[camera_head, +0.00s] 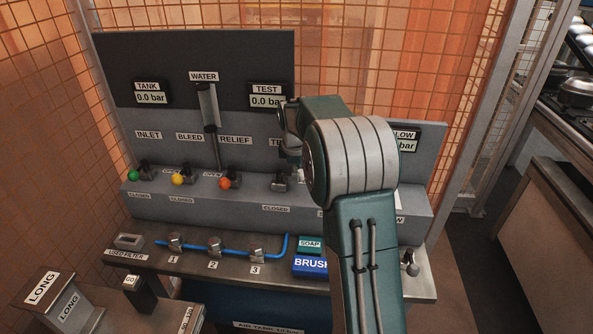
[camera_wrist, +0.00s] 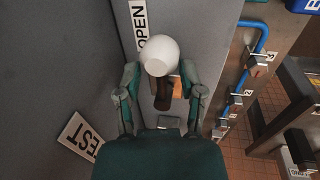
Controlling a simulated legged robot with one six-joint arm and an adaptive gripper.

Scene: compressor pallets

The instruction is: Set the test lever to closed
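The test lever has a white ball knob (camera_wrist: 160,54) in the wrist view, beside the OPEN label (camera_wrist: 140,22). My gripper (camera_wrist: 160,72) has its two fingers spread on either side of the knob. I cannot tell whether they touch it. In the head view the lever's metal base (camera_head: 280,184) shows on the grey ledge, above a CLOSED label (camera_head: 275,209). There my gripper (camera_head: 290,148) is over the lever, and the knob is hidden behind it. The TEST display (camera_head: 266,100) reads 0.0 bar.
Green (camera_head: 134,175), yellow (camera_head: 178,179) and orange (camera_head: 225,183) knobbed levers stand left of the test lever. A vertical WATER column (camera_head: 209,110) rises behind them. A blue hose (camera_head: 240,251) and a SOAP block (camera_head: 310,244) lie on the lower shelf.

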